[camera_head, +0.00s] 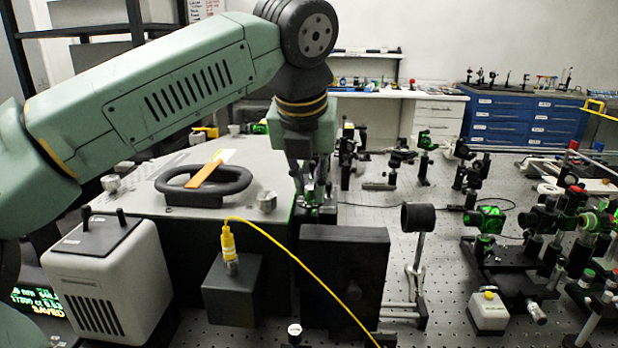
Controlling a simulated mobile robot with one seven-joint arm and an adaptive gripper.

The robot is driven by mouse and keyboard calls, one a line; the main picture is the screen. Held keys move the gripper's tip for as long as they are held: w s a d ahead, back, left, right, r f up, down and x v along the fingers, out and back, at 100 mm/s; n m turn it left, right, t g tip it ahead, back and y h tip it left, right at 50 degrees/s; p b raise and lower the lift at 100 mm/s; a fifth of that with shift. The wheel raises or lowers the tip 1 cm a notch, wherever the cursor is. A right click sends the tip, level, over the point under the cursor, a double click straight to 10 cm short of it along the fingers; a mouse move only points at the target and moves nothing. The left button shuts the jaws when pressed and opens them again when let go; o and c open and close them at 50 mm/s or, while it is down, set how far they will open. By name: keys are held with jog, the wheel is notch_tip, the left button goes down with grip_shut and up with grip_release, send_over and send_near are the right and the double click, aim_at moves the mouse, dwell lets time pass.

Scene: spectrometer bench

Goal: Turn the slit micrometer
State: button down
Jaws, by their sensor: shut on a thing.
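My gripper (311,186) points down at the right end of the black spectrometer box (238,243), behind the tall black block at the front. Its fingers are shut on a small silvery part, which I take to be the slit micrometer (316,203). The fingers and the dark mount around it hide most of the micrometer, and its scale cannot be read. The box has a grey lid (135,205) with a black oval handle (203,186) on top.
A yellow cable (283,255) runs from a small black box (232,290) across the tall black block (345,270). A grey boxy unit (108,280) stands at left. Optics on posts (487,220) crowd the right. Perforated bench top (375,215) shows between them.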

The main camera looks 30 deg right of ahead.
jog(key=shift+n, duration=0.3)
dwell(0.4)
jog(key=c, duration=1.6)
grip_release()
jog(key=shift+o, duration=0.2)
jog(key=v, duration=1.2)
jog(key=shift+s, duration=0.15)
jog(key=shift+d, duration=0.1)
